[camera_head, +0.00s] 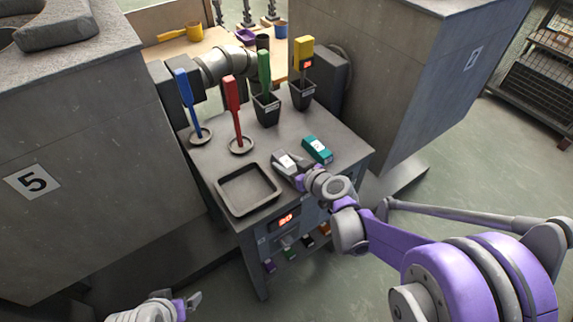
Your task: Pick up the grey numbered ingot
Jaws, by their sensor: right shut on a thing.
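The grey numbered ingot (284,161) with a white label is on or just above the grey table (222,155), right of the square tray; I cannot tell whether it touches the tabletop. My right gripper (292,170) comes in from the lower right and is shut on the ingot's near end, hiding part of it. A teal numbered ingot (317,150) lies to the right, apart from the gripper. My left gripper (187,303) is low at the bottom edge, away from the table; its fingers are too small to read.
An empty square tray (222,187) sits at the table's front left. Blue (186,97) and red (232,107) tools stand in round dishes. Green (264,70) and yellow (303,54) tools stand in dark cups.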

